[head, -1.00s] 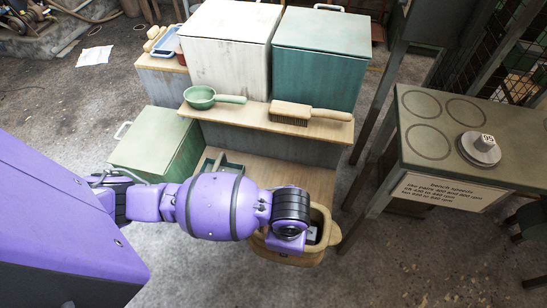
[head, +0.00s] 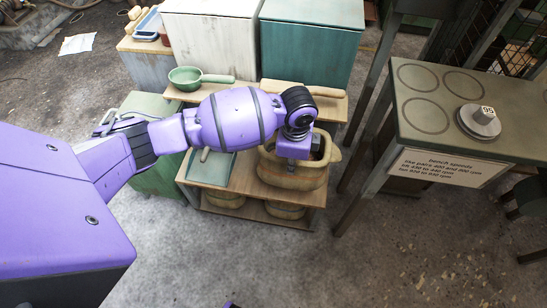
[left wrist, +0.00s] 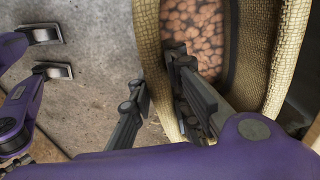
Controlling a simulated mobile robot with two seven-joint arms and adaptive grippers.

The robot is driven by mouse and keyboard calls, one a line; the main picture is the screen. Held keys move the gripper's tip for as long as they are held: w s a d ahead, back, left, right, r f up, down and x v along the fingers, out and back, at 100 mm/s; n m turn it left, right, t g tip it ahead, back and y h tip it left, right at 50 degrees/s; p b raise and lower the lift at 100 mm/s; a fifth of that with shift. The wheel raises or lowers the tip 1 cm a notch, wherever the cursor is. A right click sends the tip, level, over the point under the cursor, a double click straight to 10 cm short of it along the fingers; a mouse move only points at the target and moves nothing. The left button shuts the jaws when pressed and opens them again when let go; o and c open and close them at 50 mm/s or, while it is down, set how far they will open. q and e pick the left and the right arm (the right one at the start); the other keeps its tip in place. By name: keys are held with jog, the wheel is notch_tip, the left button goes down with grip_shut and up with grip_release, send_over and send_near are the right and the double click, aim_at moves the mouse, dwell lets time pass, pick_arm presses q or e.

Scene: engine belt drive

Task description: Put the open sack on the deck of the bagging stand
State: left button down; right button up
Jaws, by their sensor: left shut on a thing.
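The open sack (head: 297,178) is a tan woven bag with a wide mouth; in the left wrist view the sack (left wrist: 148,40) shows brown lumps inside. My left gripper (head: 291,160) is shut on its near rim, one finger inside the mouth and one outside; the fingers also show in the left wrist view (left wrist: 160,88). The sack is upright over the right part of the wooden deck (head: 213,171) of the bagging stand. I cannot tell whether its base touches the deck. My forearm hides part of the deck's back.
A green tray (head: 218,168) is on the deck left of the sack. A green scoop (head: 187,78) and a partly hidden brush (head: 305,90) lie on the shelf behind. Other sacks (head: 285,210) are on the lower shelf. A bench (head: 450,125) stands at right.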

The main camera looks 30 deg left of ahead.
pick_arm(q)
notch_tip(320, 180, down, 7)
jog(key=b, duration=0.2)
jog(key=shift+w+r, duration=0.2)
jog(key=c, duration=1.7)
grip_release()
jog(key=shift+s, duration=0.1)
jog(key=shift+o, duration=0.2)
